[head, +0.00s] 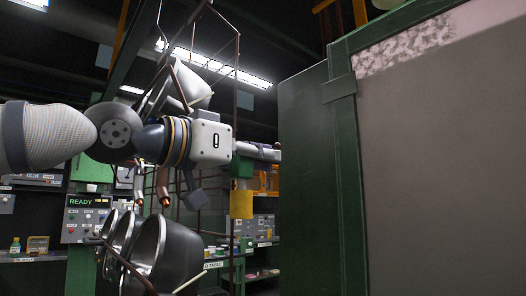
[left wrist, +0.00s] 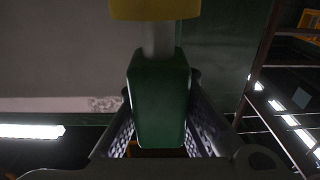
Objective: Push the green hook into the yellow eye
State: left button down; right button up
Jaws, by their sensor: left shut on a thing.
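My left gripper (head: 262,151) points right from the end of my left arm in the head view. In the left wrist view its two dark fingers close on both sides of a green block (left wrist: 160,100), which I take to be the green hook; no hook shape shows. A pale grey rod joins the block to a yellow piece (left wrist: 155,9), cut off by the top edge. In the head view a little green (head: 239,168) shows below the fingers, with the yellow piece (head: 241,204) under it. I cannot tell whether it is the yellow eye; no opening shows. My right gripper is not in view.
A large grey panel (head: 450,160) in a green frame (head: 345,180) fills the right side. Metal pots (head: 168,255) and thin brown rods (head: 236,90) are close below and behind my left arm. Shelves and a box reading READY (head: 88,216) stand farther back.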

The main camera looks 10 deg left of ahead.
pick_arm(q)
jog(key=shift+f, duration=0.55)
jog(key=shift+f, duration=0.2)
jog(key=c, duration=1.6)
grip_release()
jog(key=shift+c, duration=0.2)
jog(key=v, duration=1.2)
